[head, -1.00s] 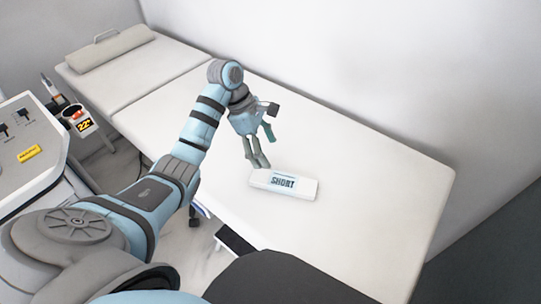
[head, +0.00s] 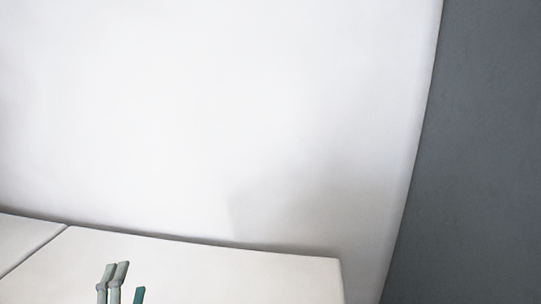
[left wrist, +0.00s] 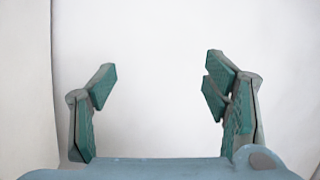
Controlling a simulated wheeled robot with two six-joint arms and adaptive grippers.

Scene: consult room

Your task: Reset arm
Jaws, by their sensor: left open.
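My left gripper (head: 122,284) shows only by its fingertips at the bottom of the head view, in front of the white couch top. In the left wrist view my left gripper (left wrist: 160,85) is open, its teal-padded fingers wide apart with nothing between them. Behind the fingers is only a plain pale surface. The rest of my left arm is out of the head view. My right gripper is in neither view.
A dark grey wall (head: 475,150) stands at the right.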

